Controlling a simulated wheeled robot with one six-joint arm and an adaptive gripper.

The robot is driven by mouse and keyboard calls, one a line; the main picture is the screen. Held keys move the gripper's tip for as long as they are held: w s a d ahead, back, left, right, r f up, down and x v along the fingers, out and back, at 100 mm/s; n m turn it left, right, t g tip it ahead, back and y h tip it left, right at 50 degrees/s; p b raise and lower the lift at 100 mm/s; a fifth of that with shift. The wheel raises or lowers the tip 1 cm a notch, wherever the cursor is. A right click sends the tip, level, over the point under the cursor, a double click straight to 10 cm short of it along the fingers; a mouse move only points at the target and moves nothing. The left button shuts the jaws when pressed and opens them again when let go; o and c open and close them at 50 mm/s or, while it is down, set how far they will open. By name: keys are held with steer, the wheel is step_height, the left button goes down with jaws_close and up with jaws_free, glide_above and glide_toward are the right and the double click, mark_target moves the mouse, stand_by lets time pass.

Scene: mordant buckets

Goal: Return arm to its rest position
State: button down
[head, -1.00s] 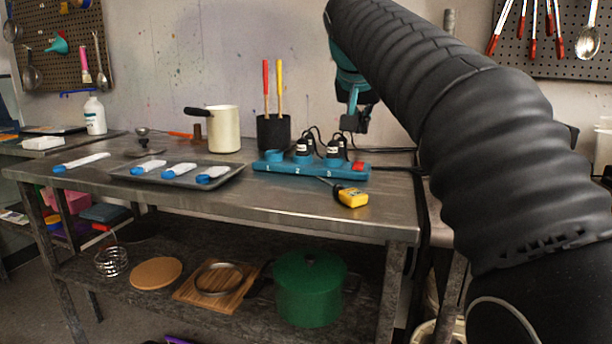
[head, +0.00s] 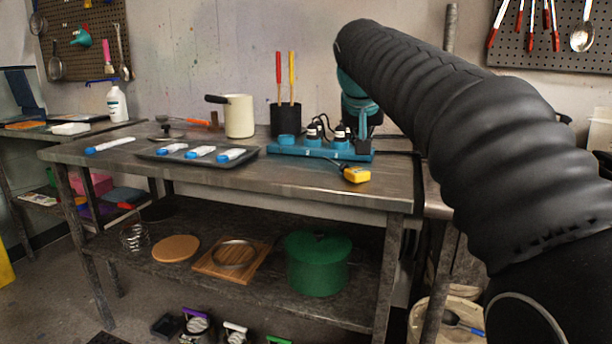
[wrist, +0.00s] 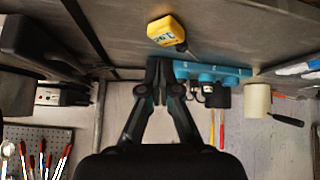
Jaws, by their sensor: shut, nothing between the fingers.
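My arm reaches in from the right in the head view, and my gripper (head: 361,131) is partly hidden at its far end, in front of the back of the metal bench. In the wrist view my gripper (wrist: 158,66) has its fingertips together with nothing between them. The wrist view looks upside down. The gripper shows beside the blue power strip (head: 318,150), which also appears in the wrist view (wrist: 228,72); I cannot tell the gap. A yellow meter (head: 357,175) with a small display lies near the bench's front edge and shows in the wrist view (wrist: 166,30).
The metal bench (head: 300,184) holds a grey tray (head: 170,155) of blue-capped tubes, a cream pot (head: 239,117) and a black holder (head: 286,119). A green pot (head: 318,264) stands on the lower shelf. A white bucket (head: 425,325) stands at lower right. Pegboards hang behind.

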steer(key=s+d+f+g+y, duration=0.1)
steer(key=s+d+f, duration=0.1)
steer(key=s+f, duration=1.1)
steer(key=s+d+f+n+g, duration=0.1)
steer(key=s+d+f, duration=0.1)
steer(key=s+f, duration=1.2)
steer(key=shift+s+d+y, duration=0.3)
steer(key=shift+s+y, duration=0.1)
steer(key=shift+s, duration=2.35)
